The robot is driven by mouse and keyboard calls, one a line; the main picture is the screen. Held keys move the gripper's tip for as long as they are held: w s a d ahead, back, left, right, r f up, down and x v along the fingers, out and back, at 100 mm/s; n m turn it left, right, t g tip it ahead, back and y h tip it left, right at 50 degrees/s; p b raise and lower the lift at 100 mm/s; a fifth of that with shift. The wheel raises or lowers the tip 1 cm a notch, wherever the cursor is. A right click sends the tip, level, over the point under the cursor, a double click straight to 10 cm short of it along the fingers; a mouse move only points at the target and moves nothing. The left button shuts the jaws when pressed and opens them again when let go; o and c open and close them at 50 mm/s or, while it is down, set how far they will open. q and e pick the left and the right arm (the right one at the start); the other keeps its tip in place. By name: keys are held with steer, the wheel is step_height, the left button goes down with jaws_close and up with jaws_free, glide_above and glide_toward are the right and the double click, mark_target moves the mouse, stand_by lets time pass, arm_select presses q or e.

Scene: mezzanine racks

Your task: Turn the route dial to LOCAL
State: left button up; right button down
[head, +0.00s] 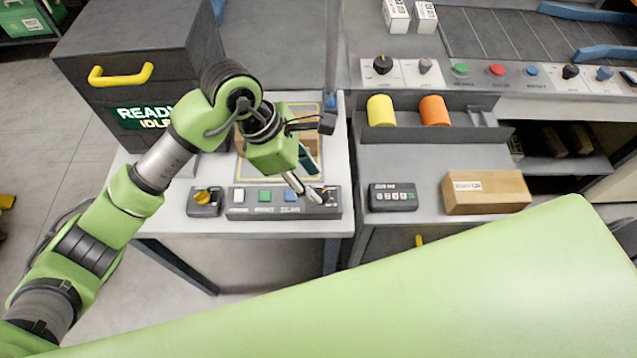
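Several knobs are in the head view, and their labels are too small to read, so I cannot tell which is the route dial. A yellow knob (203,197) sits on a small dark box on the white table. A black knob (382,65) and a grey knob (425,65) are on pale plates at the back. Another black knob (570,71) and a blue knob (604,73) are further right. My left gripper (304,192) points down over the right part of the SCAN button panel (284,211). Its fingertips are close together; contact is unclear. My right gripper is out of view.
A dark cabinet (135,55) with a READY/IDLE display (145,116) stands left. A small keypad (393,197) and a cardboard box (486,192) lie on the right counter. Yellow (381,110) and orange (434,110) cylinders sit in a dark rack behind them.

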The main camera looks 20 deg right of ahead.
mark_target(321, 194)
arm_select(q)
steer(key=shift+p+x, duration=0.4)
steer(key=shift+x, duration=1.9)
steer(key=shift+r, duration=0.1)
steer(key=shift+c, duration=0.4)
steer(key=c, duration=1)
